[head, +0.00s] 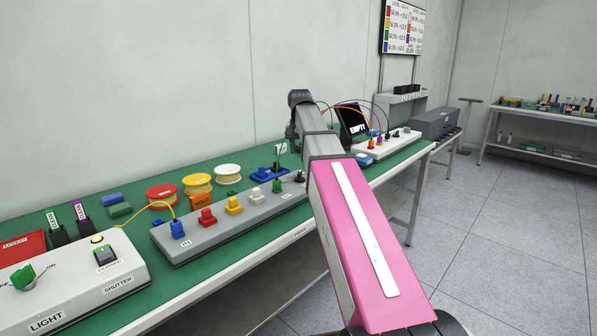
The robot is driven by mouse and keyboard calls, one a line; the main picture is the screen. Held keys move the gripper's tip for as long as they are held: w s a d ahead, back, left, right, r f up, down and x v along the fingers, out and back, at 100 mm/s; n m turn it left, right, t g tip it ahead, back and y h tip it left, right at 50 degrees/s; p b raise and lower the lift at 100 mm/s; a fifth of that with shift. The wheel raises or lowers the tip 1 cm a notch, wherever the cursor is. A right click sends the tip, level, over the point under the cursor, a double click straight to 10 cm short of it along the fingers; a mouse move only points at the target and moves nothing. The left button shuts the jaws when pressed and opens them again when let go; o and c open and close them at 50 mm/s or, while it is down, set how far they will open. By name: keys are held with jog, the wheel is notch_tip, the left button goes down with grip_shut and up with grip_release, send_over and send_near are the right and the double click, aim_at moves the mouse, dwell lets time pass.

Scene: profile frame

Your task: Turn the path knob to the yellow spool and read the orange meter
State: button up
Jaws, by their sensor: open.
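The yellow spool (197,184) lies on the green bench top between a red spool (162,196) and a white spool (228,174). A long grey strip (186,250) in front carries coloured plugs or knobs: blue, red, yellow, white and green. A dark knob (300,177) sits at its far end beside my arm; I cannot tell if it is the path knob. An orange block (201,200) with dark lettering stands behind the strip. I cannot identify an orange meter for certain. My pink arm reaches over the bench; its end is hidden behind my arm links, and no fingertips can be made out.
A white light and shutter box (75,282) with a green knob (22,276) stands front left. A yellow cable (150,207) arches toward the blue plug. Floor right of the bench is clear.

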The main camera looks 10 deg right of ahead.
aim_at(300, 172)
notch_tip(300, 172, down, 10)
jog(key=shift+r, duration=0.2)
dwell(0.3)
grip_shut()
